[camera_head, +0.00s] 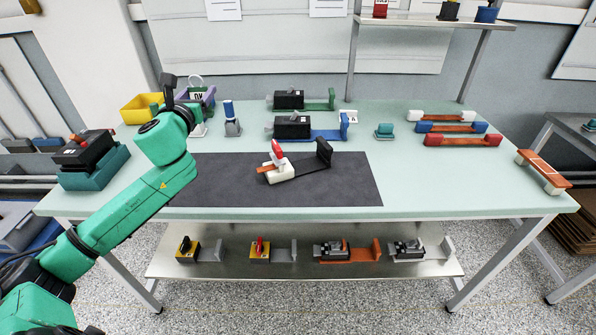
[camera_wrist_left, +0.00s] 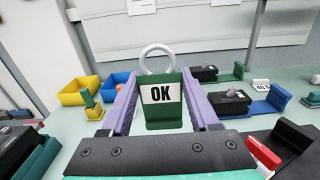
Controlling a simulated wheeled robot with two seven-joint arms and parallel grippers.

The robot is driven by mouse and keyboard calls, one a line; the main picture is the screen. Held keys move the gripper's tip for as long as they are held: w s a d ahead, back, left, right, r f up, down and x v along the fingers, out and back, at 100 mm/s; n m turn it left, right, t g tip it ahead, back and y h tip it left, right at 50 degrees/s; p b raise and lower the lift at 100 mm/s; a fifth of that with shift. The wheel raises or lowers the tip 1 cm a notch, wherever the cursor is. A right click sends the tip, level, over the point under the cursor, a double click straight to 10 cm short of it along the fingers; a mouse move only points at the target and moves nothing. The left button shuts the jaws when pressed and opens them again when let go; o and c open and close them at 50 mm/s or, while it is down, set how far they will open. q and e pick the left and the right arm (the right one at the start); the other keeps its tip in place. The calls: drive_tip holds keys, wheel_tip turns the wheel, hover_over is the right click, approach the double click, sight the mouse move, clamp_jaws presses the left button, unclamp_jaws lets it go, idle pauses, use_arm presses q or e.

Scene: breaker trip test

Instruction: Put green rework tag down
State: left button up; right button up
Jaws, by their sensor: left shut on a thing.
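The green rework tag (camera_wrist_left: 163,112) has a white "OK" label and a pale ring on top. In the left wrist view it stands upright between the purple fingers of my left gripper (camera_wrist_left: 162,108), which is shut on it. In the head view the gripper (camera_head: 199,98) is above the back left of the bench, and the tag is partly hidden by my arm and fingers. I cannot tell how far the tag is above the bench top. My right gripper is not in view.
A blue-topped stand (camera_head: 232,119) and black devices in fixtures (camera_head: 292,127) are to the right. A white lever device (camera_head: 280,172) lies on the dark mat (camera_head: 345,191). The front bench strip is clear.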

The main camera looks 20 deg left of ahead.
use_arm(q)
drive_tip(key=shift+a, duration=0.1)
drive_tip(key=f, duration=0.1)
drive_tip(key=a+f, duration=0.1)
drive_tip(key=shift+s+a+f+b, duration=0.2)
drive_tip(key=shift+s+f+b, duration=0.1)
drive_tip(key=shift+s+f, duration=0.1)
wheel_tip(320, 180, down, 3)
drive_tip(key=shift+r+b, duration=0.15)
drive_tip(key=shift+b, duration=0.15)
drive_tip(key=f+b, duration=0.2)
drive_tip(key=f, duration=0.5)
drive_tip(key=f+b, duration=0.2)
drive_tip(key=f, duration=0.5)
drive_tip(key=shift+w+d+f, duration=0.1)
drive_tip(key=shift+d+f, duration=0.1)
drive_tip(key=shift+f, duration=0.2)
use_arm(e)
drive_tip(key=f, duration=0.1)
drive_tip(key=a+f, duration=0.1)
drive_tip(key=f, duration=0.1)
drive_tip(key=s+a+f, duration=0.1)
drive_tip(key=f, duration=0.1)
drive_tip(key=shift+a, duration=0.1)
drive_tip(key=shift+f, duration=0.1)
use_arm(q)
drive_tip(key=shift+f, duration=0.2)
drive_tip(key=o, duration=1.3)
drive_tip(key=shift+r, duration=0.1)
drive_tip(key=shift+o, duration=0.2)
